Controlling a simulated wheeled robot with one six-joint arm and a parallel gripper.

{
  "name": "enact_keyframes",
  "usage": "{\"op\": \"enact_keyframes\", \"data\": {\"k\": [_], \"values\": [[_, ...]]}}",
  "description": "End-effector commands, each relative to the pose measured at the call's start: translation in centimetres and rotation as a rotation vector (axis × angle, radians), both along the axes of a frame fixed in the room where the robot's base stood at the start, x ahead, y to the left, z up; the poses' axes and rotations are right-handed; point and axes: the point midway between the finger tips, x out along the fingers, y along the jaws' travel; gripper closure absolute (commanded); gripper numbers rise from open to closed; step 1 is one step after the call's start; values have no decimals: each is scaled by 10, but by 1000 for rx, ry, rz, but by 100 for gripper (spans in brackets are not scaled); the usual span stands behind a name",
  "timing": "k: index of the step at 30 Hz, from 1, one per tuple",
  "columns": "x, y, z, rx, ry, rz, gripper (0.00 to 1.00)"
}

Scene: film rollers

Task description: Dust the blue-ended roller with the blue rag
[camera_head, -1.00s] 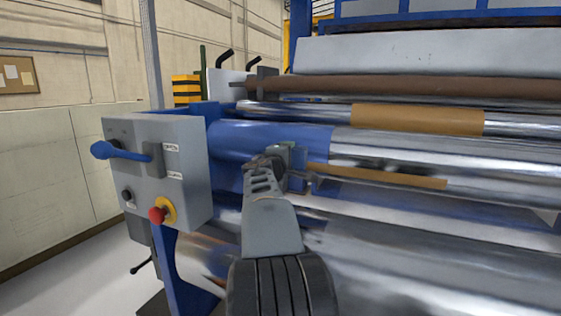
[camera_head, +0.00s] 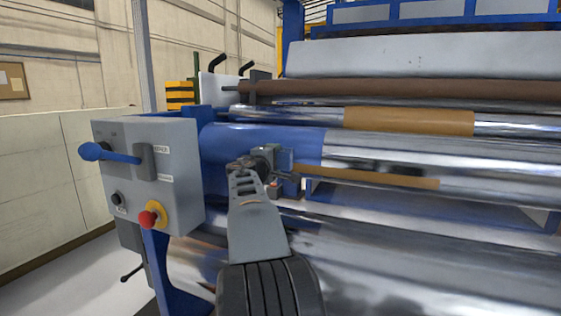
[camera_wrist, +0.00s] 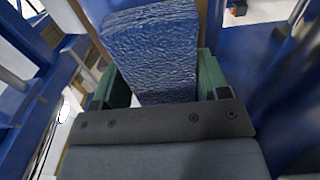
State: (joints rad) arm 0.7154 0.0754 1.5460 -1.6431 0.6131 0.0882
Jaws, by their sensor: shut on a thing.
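The blue-ended roller has a blue left end (camera_head: 300,143) and a shiny chrome length (camera_head: 420,153) running to the right in the head view. My gripper (camera_head: 284,160) is in front of the blue end, close to it; I cannot tell whether it touches. In the wrist view, the blue rag (camera_wrist: 155,50), a thick textured blue block, sits between the green fingers of my gripper (camera_wrist: 160,88). My gripper is shut on it. In the head view the rag is mostly hidden by my gripper and blends with the blue behind.
A grey control box (camera_head: 150,175) with a blue lever (camera_head: 105,153) and a red button (camera_head: 150,218) stands left of my arm. A brown roller (camera_head: 400,92) and a tan-banded roller (camera_head: 408,121) lie behind. A large chrome roller (camera_head: 400,265) lies below.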

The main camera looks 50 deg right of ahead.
Motion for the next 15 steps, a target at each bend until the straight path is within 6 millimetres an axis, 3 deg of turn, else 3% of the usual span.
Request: {"op": "enact_keyframes", "data": {"k": [8, 15], "values": [[10, 2, 0, 0, 1, -1, 50], [30, 5, 0, 0, -1, 0, 50]]}}
